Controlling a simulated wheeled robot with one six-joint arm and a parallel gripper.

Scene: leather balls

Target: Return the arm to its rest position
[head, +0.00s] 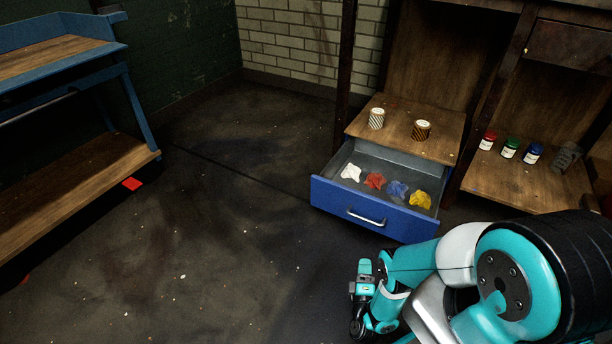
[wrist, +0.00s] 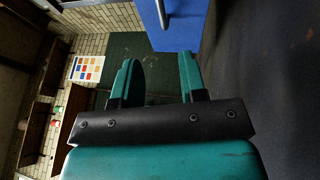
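My arm (head: 410,262) is folded low at the lower right of the head view, in front of the open blue drawer. My gripper (wrist: 158,60) shows in the wrist view with its two teal fingers apart and nothing between them. In the head view its end is small and low over the floor, left of the arm's large joint. The blue drawer front (wrist: 182,22) is beyond the fingers in the wrist view, apart from them.
The open drawer (head: 360,208) holds white, red, blue and yellow crumpled pieces. Two striped cans (head: 377,118) stand on the board above. Small jars (head: 509,148) stand on the right shelf. A blue-framed workbench (head: 75,180) is at left. The middle floor (head: 200,240) is mostly clear.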

